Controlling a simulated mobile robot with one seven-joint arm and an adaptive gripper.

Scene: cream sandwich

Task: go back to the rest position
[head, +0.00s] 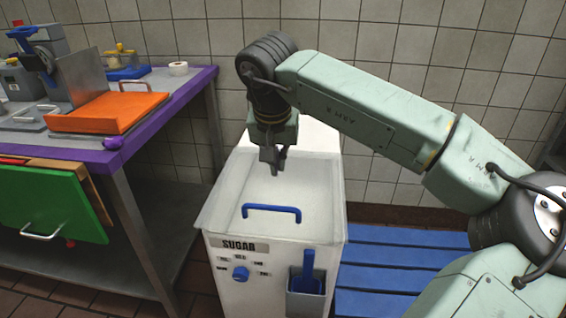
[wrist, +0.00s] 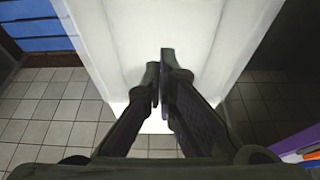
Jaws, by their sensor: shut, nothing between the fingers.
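My gripper (head: 273,160) points down above the far part of a white bin marked SUGAR (head: 220,262). It is shut, with nothing held. In the wrist view my gripper's two dark fingers (wrist: 160,85) are close together over the bin's white top (wrist: 135,40). A blue handle (head: 271,211) lies across the bin's top, nearer the camera than my gripper. My pale green arm reaches in from the right. I cannot tell how high the fingertips are above the bin.
A steel table (head: 190,80) with a purple edge stands at the left, bearing an orange tray (head: 108,112) and a slicer. Blue slats (head: 400,262) lie right of the bin. A tiled wall is behind. A blue scoop (head: 308,268) sits in the bin's front holder.

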